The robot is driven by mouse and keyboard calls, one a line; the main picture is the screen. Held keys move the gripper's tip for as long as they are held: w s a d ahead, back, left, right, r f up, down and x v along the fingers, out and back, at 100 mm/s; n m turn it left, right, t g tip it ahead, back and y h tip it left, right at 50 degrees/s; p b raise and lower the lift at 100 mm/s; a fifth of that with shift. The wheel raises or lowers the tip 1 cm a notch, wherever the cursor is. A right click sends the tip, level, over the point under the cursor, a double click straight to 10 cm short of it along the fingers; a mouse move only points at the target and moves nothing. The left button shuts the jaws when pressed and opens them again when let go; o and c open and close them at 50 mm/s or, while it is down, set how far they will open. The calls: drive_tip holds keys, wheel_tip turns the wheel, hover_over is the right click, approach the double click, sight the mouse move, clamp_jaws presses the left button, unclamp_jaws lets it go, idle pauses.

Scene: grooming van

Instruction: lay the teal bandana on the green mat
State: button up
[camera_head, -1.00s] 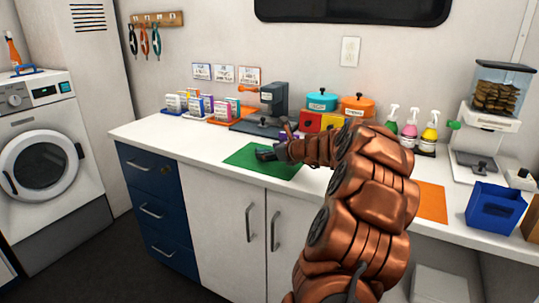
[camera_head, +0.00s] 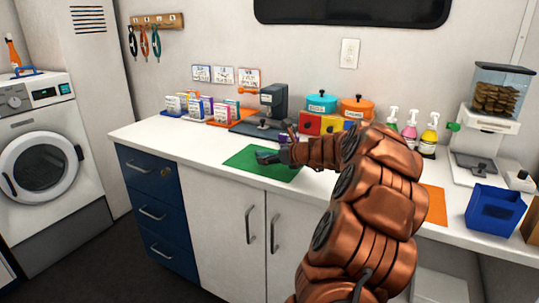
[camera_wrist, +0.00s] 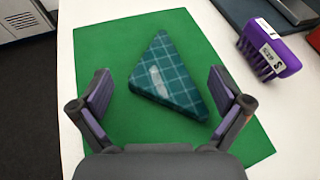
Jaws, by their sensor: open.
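The teal bandana (camera_wrist: 168,82), a folded triangle with a light check pattern, lies on the green mat (camera_wrist: 103,48) in the wrist view. My gripper (camera_wrist: 162,105) is open, with its purple-padded fingers apart on either side of the bandana and not closed on it. In the head view my gripper (camera_head: 265,156) is low over the green mat (camera_head: 262,172), and the bandana cannot be made out there.
A dark press (camera_head: 268,108) and bottle row (camera_head: 411,130) line the back. An orange mat (camera_head: 436,206) and blue bin (camera_head: 494,208) are at right.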

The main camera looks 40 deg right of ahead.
drive_tip(key=p+v, duration=0.1)
drive_tip(key=v, duration=0.9)
drive_tip(key=shift+s+r, duration=0.15)
drive_tip(key=shift+s, duration=0.05)
